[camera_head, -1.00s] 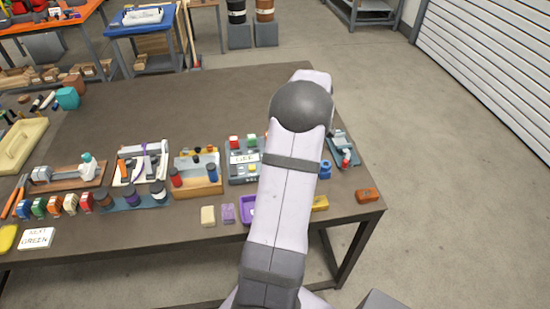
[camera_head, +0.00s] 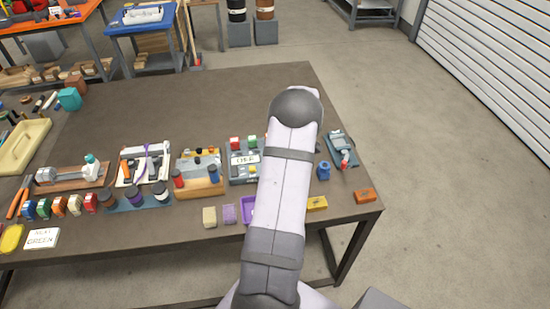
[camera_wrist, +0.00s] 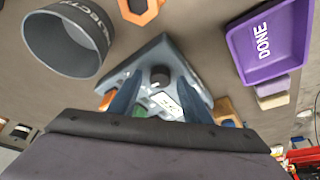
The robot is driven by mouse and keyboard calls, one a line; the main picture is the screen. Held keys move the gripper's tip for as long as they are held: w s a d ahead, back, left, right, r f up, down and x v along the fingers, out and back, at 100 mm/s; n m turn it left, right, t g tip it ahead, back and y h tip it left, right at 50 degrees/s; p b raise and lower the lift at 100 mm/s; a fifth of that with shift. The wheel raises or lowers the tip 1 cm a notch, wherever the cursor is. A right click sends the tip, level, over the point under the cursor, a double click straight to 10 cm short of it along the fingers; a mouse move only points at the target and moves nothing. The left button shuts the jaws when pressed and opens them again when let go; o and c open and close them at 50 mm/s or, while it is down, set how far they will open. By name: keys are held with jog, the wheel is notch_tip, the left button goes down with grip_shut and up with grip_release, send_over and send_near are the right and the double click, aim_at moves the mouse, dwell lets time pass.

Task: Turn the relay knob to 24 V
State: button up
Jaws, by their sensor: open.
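The grey-blue relay panel (camera_head: 238,175) stands near the table's front edge in the head view, its right side hidden by my arm. In the wrist view the panel (camera_wrist: 150,55) appears at an angle, with a round black knob (camera_wrist: 160,77) on its face and a white label below it. The label cannot be read clearly, nor can the knob's setting. My gripper (camera_wrist: 156,72) is open, its two blue fingers pointing at the panel on either side of the knob in the picture. I cannot tell whether they touch it. The head view hides my gripper behind the arm.
A purple tray marked DONE (camera_wrist: 265,45) lies beside the panel. A grey cup (camera_wrist: 66,42) and an orange hexagonal part (camera_wrist: 140,8) are on the other side. The table behind is clear.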

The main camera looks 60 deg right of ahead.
jog(key=c, duration=1)
jog(key=shift+f+m+b, duration=0.1)
jog(key=shift+m+b, duration=0.2)
jog(key=shift+b, duration=0.05)
jog(key=shift+m+h+b, duration=0.4)
jog(key=shift+m+b, duration=0.4)
jog(key=shift+b, duration=0.05)
jog(key=shift+a+m+g+h+b, duration=0.1)
jog(key=shift+m+g+h+b, duration=0.2)
jog(key=shift+m, duration=0.65)
jog(key=shift+a+m+h+b, duration=0.1)
jog(key=shift+m+h, duration=0.3)
jog(key=shift+m, duration=0.55)
jog(key=o, duration=1)
